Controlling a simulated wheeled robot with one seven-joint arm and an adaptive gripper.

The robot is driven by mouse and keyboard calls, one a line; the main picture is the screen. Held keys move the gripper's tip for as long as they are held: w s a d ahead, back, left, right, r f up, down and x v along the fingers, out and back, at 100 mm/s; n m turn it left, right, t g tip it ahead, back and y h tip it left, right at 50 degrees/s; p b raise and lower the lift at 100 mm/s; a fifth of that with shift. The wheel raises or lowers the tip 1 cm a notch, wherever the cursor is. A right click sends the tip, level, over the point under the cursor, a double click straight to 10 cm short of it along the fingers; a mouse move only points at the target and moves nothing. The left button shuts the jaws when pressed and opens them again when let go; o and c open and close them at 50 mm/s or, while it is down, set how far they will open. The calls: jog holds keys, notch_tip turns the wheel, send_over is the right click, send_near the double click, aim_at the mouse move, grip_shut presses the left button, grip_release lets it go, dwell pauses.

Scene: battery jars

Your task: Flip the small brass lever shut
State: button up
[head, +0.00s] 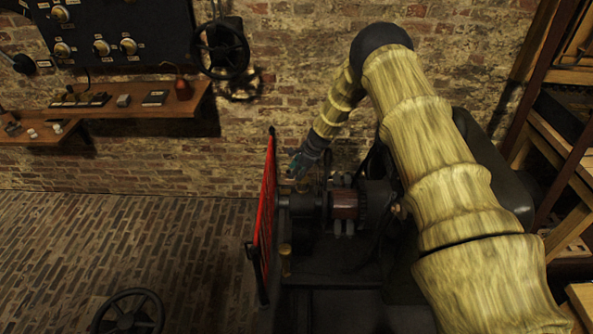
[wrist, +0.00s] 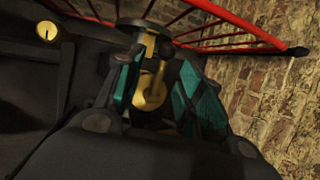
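A small brass lever (wrist: 151,92) on a brass fitting shows in the middle of the wrist view, under a dark round cap (wrist: 137,24). My gripper (wrist: 158,82) has teal-faced fingers standing apart, one on each side of the brass lever. I cannot tell whether either finger touches it. In the head view my gripper (head: 297,166) is above the dark machine (head: 340,255), close to the red guard. The lever cannot be made out in the head view.
A red wire guard (head: 266,205) stands at the machine's left side and crosses the top of the wrist view (wrist: 230,38). A brick wall (head: 300,90) is behind. A wooden shelf (head: 135,104) hangs at left. The brick floor (head: 120,240) at left is mostly clear.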

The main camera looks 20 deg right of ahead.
jog(key=shift+f, duration=0.15)
jog(key=shift+c, duration=0.5)
grip_shut()
jog(key=shift+a, duration=0.1)
